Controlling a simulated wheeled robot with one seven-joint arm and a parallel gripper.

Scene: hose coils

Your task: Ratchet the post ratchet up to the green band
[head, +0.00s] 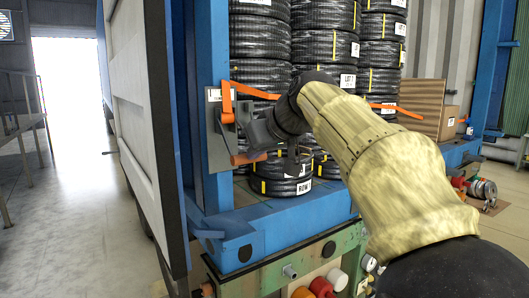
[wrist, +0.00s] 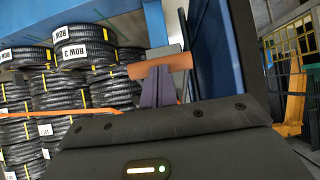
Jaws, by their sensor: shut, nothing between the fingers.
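The post ratchet (head: 219,150) is a grey plate and mechanism on the blue post at the container's left opening edge. An orange strap runs from it to the right across the hose coils. Its orange handle grip (head: 248,158) sticks out low on the ratchet; it also shows in the wrist view (wrist: 172,62). My gripper (head: 247,141) is at this handle, with shut fingers (wrist: 158,85) overlapping the grip in the wrist view. Nothing shows between the fingers, and contact is unclear. I cannot make out the green band; my arm and gripper hide part of the ratchet.
Stacked black hose coils (head: 325,48) fill the container behind the strap. The open white door (head: 145,110) stands close on the left. A green frame with valves and colored caps (head: 320,284) is below the blue sill (head: 285,229). Clear floor lies at far left.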

